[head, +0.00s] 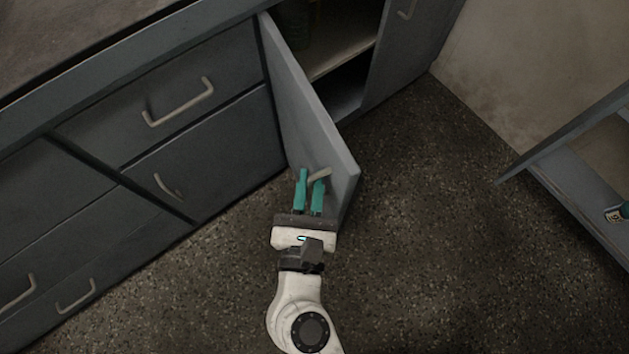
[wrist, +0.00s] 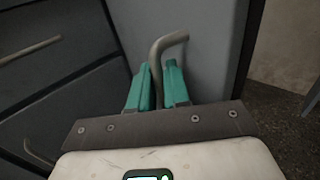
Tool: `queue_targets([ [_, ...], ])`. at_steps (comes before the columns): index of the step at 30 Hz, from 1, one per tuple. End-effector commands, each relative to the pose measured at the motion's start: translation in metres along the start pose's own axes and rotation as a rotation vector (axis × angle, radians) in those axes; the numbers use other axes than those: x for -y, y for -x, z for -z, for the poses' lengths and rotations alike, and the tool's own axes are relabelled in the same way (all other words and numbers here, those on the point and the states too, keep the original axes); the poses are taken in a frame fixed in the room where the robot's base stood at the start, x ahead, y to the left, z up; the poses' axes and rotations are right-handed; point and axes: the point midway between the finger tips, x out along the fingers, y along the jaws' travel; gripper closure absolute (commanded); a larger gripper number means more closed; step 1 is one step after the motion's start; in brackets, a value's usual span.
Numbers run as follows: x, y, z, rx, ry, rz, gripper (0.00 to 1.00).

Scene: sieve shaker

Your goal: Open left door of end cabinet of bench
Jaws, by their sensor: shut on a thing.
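The left door (head: 309,108) of the end cabinet is a grey panel that stands swung out from the bench front, partly open. Its pale bar handle (head: 320,176) is near the free edge, and the handle also shows in the wrist view (wrist: 166,45). My gripper (head: 311,175) is at the door's outer face, with its teal fingers on either side of the handle. In the wrist view, my gripper (wrist: 158,75) is shut on the handle. The lower part of the handle is hidden between the fingers.
The open cabinet shows a shelf (head: 335,52) and a dark interior. The right door (head: 410,45) is closed. Drawers with bar handles (head: 180,103) lie to the left. Speckled floor (head: 450,240) is clear on the right, up to another open grey unit (head: 585,165).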

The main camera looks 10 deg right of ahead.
Motion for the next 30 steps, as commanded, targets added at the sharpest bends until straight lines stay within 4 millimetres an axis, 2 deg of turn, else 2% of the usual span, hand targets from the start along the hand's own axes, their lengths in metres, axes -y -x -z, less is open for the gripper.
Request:
queue_targets([
  [9, 0.0, -0.002, -0.003, 0.007, 0.0, 0.0, 1.0],
  [10, 0.001, -0.002, -0.003, 0.007, 0.0, 0.0, 0.82],
  [13, 0.001, -0.002, -0.002, 0.006, 0.0, 0.001, 0.72],
  [24, 0.0, 0.001, -0.001, 0.001, 0.0, 0.001, 0.72],
  [30, -0.001, 0.023, 0.0, -0.001, 0.001, -0.004, 0.72],
])
